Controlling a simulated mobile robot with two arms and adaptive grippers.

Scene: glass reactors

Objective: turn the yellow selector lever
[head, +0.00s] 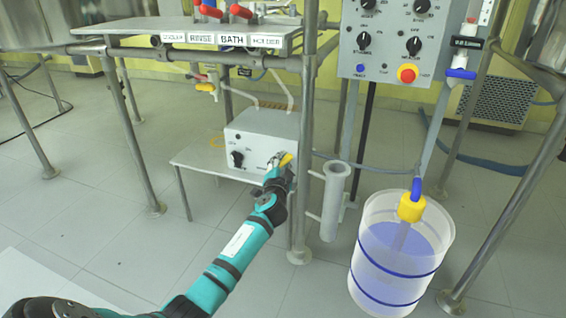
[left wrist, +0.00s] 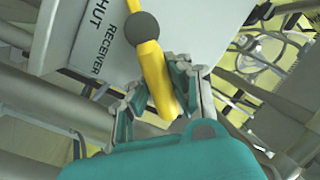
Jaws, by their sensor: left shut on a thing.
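The yellow selector lever (left wrist: 155,75) sticks out from a dark round pivot on the front of a white box (head: 262,137). In the left wrist view the box face carries the lettering "HUT" and "RECEIVER" beside the lever. My left gripper (left wrist: 155,108) has its fingers on both sides of the lever's free end and is shut on it. In the head view the left gripper (head: 276,172) is at the box's lower right front, and only a small yellow part of the lever (head: 286,159) shows above it. My right gripper is in neither view.
The box stands on a low shelf (head: 195,157) inside a metal pipe frame. A steel post (head: 306,120) and a grey cylinder (head: 335,200) stand close right of the gripper. A translucent bucket (head: 400,255) stands farther right. A control panel (head: 400,40) hangs above.

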